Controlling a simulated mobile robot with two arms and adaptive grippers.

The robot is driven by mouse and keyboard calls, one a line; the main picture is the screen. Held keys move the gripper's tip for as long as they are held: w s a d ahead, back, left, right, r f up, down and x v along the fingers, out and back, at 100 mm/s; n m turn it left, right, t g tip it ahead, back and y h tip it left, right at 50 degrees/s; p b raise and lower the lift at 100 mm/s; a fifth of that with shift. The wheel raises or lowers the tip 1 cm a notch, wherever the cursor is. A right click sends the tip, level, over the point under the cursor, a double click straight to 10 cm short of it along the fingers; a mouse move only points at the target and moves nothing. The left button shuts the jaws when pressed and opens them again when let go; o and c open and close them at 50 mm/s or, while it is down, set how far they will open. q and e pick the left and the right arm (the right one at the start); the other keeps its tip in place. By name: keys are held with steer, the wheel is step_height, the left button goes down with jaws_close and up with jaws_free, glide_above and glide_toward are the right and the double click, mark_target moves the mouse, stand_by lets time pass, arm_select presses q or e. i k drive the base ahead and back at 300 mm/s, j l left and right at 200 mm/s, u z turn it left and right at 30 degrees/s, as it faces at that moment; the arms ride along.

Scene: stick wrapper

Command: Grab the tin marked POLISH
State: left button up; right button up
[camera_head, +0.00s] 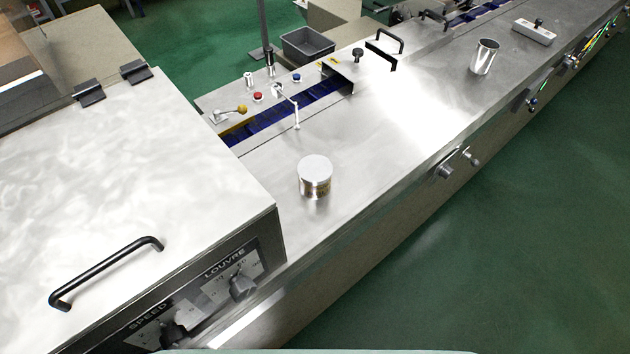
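A short silvery tin (315,177) with a pale flat lid stands upright on the steel top of the machine, near the middle of the head view. Its side carries a yellowish, dark-marked band, but the lettering is too small to read. A second metal vessel (484,57), taller and seemingly open at the top, stands farther along the steel top at the upper right. I cannot read any marking on it. Neither of my grippers shows in the head view.
A large steel cover with a black handle (105,272) rises left of the tin. A thin bent metal rod (290,104) and red, blue and yellow knobs stand behind it. A white block (534,32) sits far right. Bare steel lies between the two metal vessels.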

mark_target(314, 171)
steer(key=k+l+u, duration=0.15)
steer(key=l+u, duration=0.25)
steer(key=k+l+u, duration=0.25)
steer(key=u, duration=0.2)
steer(key=k+l+u, duration=0.25)
steer(key=u, duration=0.15)
